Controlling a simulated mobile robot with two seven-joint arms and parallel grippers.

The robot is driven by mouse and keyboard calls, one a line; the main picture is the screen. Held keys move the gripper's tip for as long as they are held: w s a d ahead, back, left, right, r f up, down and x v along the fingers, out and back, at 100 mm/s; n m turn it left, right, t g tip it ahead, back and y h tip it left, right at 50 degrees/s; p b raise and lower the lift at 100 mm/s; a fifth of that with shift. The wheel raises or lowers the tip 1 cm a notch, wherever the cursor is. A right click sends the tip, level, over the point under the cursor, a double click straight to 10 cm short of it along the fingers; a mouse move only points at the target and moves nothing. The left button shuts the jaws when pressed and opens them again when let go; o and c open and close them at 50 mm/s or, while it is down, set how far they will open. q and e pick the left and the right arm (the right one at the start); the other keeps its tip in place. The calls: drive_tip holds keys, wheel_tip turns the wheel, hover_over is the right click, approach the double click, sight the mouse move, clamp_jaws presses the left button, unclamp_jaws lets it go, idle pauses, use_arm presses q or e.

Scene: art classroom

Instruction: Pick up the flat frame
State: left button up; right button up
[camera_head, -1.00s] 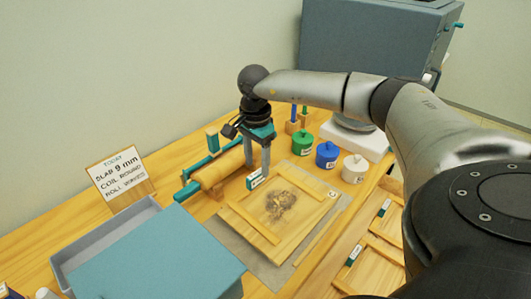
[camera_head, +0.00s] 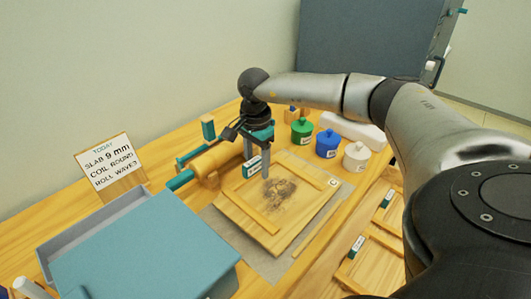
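A flat wooden frame (camera_head: 240,215) with raised side strips lies on a grey mat (camera_head: 262,262), with a dark smudged patch in its middle. A small teal-and-white label (camera_head: 252,167) shows at its far left corner. My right gripper (camera_head: 257,172) points down over that corner. Its two grey fingers are apart, with the label between or just in front of them; I cannot tell if they touch the frame. Two more wooden frames (camera_head: 371,262) with labels lie at the right, partly hidden by my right arm. My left gripper is out of view.
A rolling pin (camera_head: 220,160) lies left of the gripper. Green (camera_head: 302,132), blue (camera_head: 327,145) and white (camera_head: 356,156) lidded jars stand behind the frame. A grey tray with a blue lid (camera_head: 150,255) is front left; a sign (camera_head: 112,165) stands behind it.

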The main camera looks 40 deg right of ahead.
drive_tip(key=shift+f, duration=0.4)
clamp_jaws()
drive_tip(key=shift+r, duration=0.15)
